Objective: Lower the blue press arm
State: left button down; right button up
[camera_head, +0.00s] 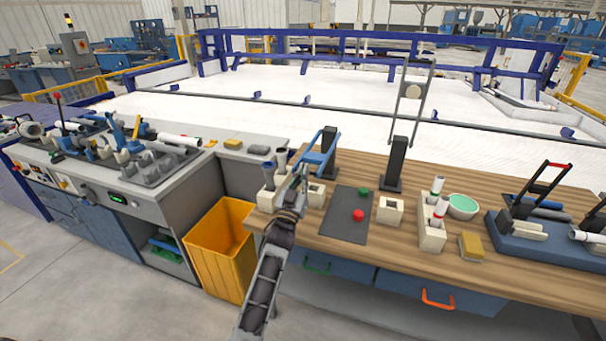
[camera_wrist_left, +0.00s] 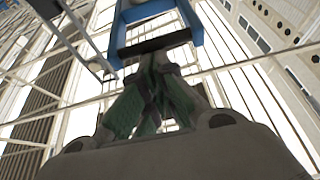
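The blue press arm (camera_head: 320,153) is raised and tilted on its black post (camera_head: 329,144) on the wooden bench. In the left wrist view the blue arm (camera_wrist_left: 128,18) ends in a black crossbar (camera_wrist_left: 154,44). My left gripper (camera_head: 302,172) is just in front of the arm's lower end in the head view. In the left wrist view its fingers (camera_wrist_left: 155,68) come together at the tips, just below the crossbar. I cannot tell whether they touch it. No object shows between them. My right gripper is in neither view.
Dark grey pipe pieces (camera_head: 281,160) stand in a holder beside my gripper. A second black post (camera_head: 396,162) carries a raised grey arm. A dark mat (camera_head: 346,222) with red and green buttons lies between. A yellow bin (camera_head: 218,245) stands left of the bench.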

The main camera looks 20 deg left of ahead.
pick_arm(q)
jog(key=v, duration=1.1)
jog(key=shift+s+f, duration=0.2)
jog(key=shift+s, duration=0.1)
jog(key=shift+a, duration=0.1)
dwell(0.7)
